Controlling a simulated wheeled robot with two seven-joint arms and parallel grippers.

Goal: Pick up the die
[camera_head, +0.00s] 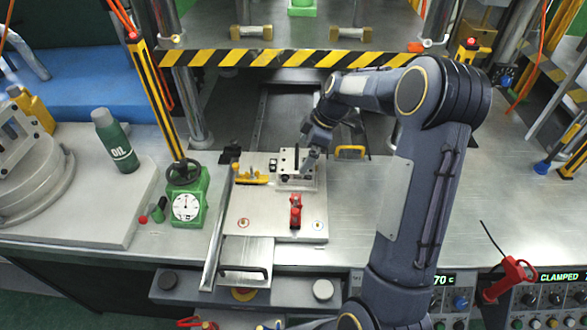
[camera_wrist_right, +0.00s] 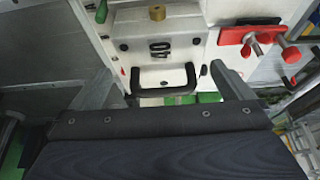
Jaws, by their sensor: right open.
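The die (camera_head: 287,158) is a silver metal block on the sliding plate (camera_head: 265,222) in the head view, partly hidden by my right gripper (camera_head: 305,160). In the right wrist view the die (camera_wrist_right: 135,62) shows a pale face with dark markings, a brass knob on top and a black U-shaped handle (camera_wrist_right: 163,88). My right gripper (camera_wrist_right: 162,72) is open there, one finger on each side of the handle and apart from it. Nothing is held between the fingers. My left gripper is not in view.
A red toggle clamp (camera_head: 295,211) stands on the plate in front of the die, and a yellow clamp (camera_head: 252,176) is at its left. A green dial gauge (camera_head: 186,207) and an oil bottle (camera_head: 115,140) stand further left. A striped bar (camera_head: 280,58) crosses behind.

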